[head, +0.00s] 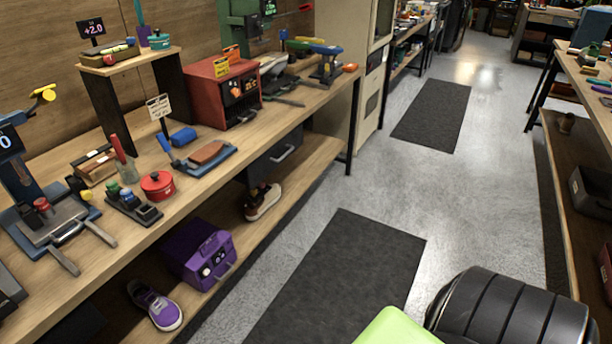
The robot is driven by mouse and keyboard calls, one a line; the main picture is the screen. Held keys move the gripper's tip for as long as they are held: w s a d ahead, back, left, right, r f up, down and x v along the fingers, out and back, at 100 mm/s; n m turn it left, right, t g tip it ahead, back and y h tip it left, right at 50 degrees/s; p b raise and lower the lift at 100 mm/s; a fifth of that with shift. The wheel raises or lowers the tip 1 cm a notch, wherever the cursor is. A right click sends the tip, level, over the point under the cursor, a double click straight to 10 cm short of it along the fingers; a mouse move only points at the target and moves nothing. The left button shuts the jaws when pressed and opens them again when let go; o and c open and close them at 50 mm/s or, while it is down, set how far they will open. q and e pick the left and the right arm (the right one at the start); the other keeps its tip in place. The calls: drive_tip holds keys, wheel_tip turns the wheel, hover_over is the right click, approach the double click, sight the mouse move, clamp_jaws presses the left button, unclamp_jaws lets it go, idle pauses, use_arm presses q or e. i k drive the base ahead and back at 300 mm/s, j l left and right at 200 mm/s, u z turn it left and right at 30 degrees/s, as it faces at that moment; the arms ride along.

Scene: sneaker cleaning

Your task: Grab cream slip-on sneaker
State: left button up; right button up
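I cannot make out a cream slip-on sneaker in the head view. Two shoes show on the lower shelf of the left bench. One is a purple sneaker with a pale sole (156,304), near the bottom left. The other is a dark and reddish-brown shoe with a cream-white sole (263,203), farther along the shelf and partly in shadow. Neither of my grippers is in view.
The left workbench (240,155) carries several tools, a red box (223,92) and a red pot (157,185). A purple box (202,254) sits between the shoes. Dark mats (340,275) lie on the open grey aisle. Another bench (575,80) stands right.

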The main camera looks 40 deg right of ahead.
sight(255, 208)
drive_tip(key=z, duration=1.1)
drive_tip(key=u, duration=0.35)
drive_tip(key=i+l+u, duration=0.4)
drive_tip(key=l+u, duration=0.25)
drive_tip(key=i+l+u, duration=0.1)
drive_tip(key=u, duration=0.2)
drive_tip(key=l, duration=0.1)
